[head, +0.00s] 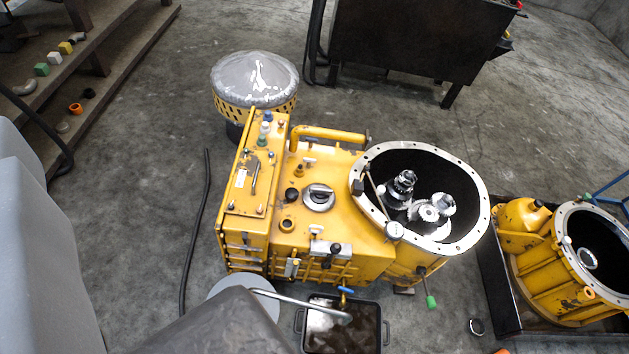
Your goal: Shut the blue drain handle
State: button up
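The blue drain handle (346,290) shows as a small blue bar low on the front of the yellow transmission housing (330,220). It sits above the far edge of a black drain pan (376,306) on the floor. My gripper (346,318) is at the bottom of the head view, seen as a slim grey metal finger reaching right from a dark block. Its tip appears just below the blue handle in the picture, over the pan. I cannot tell the depth between them. Its other finger does not show clearly. Nothing is seen held.
A round grey-topped drum (254,78) stands behind the housing. A second yellow housing (545,262) sits in a dark tray at the right. A green-tipped lever (430,301) hangs right of the pan. A black hose (196,230) lies on the floor at left.

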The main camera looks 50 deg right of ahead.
aim_at(345, 290)
jog(key=u, duration=0.35)
jog(key=k, duration=0.85)
jog(key=z, duration=1.45)
jog(key=i, duration=1.05)
jog(key=u, duration=0.05)
